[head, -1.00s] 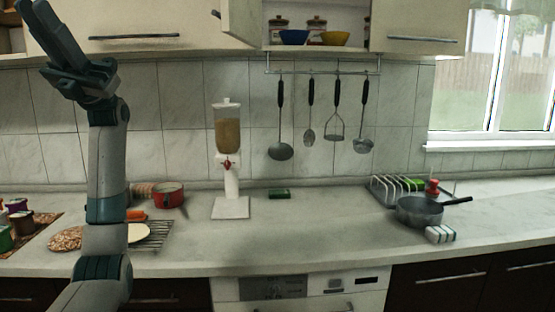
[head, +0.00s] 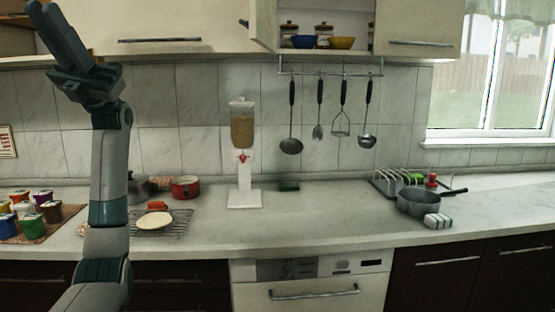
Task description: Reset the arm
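My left arm rises at the left of the head view, in front of the counter. My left gripper (head: 60,40) is raised at the top left, in front of the upper cabinets, with its fingers pointing up and left. I see nothing held in it. My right gripper is not in view.
The counter (head: 320,215) holds colourful jars (head: 35,212), a red pot (head: 186,187), a plate (head: 154,220) on a wire rack, a dispenser (head: 243,150) and a grey pan (head: 420,203). An upper cabinet door (head: 262,25) stands open. Utensils hang from a rail.

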